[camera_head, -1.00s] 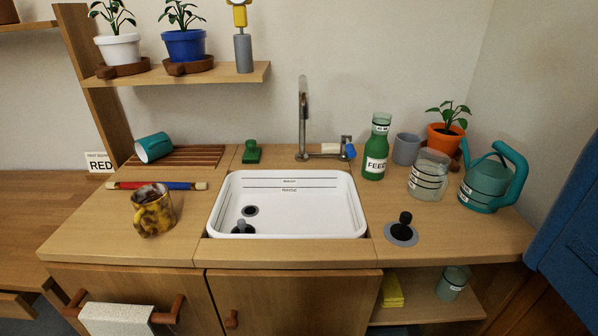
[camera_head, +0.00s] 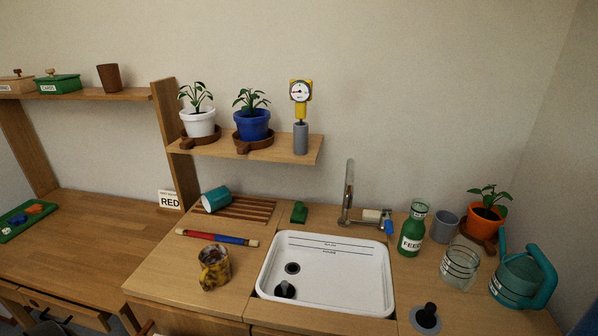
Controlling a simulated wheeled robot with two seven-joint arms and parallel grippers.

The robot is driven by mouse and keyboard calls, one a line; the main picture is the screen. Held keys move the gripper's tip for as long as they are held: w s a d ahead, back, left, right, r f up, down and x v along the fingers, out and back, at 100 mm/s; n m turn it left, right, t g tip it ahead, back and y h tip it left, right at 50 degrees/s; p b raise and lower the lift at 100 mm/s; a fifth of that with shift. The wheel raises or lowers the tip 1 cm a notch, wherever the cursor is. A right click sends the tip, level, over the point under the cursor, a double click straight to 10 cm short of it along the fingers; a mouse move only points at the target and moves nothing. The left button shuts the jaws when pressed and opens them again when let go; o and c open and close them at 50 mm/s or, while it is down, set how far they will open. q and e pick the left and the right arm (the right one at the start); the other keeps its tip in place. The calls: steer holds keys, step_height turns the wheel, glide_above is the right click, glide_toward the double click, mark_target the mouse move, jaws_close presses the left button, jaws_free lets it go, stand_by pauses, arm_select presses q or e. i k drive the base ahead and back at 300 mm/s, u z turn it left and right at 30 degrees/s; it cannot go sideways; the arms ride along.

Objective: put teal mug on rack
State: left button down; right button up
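A teal mug (camera_head: 216,200) lies on its side at the left end of the slatted wooden rack (camera_head: 252,209), its pale open end facing left. The rack sits on the counter left of the tap, below the plant shelf. Whether the mug rests fully on the slats or partly on the counter beside them I cannot tell. Neither of my grippers is in view.
A brown-yellow mug (camera_head: 214,268) and a red-blue rod (camera_head: 217,238) are on the counter in front of the rack. A green block (camera_head: 299,212) stands right of the rack. The white sink (camera_head: 264,285), green bottle (camera_head: 413,230) and watering can (camera_head: 519,279) are further right.

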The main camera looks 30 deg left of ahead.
mark_target(257, 212)
steer(key=z, duration=1.2)
steer(key=k, duration=2)
steer(key=u, duration=2.45)
steer(key=i, duration=1.65)
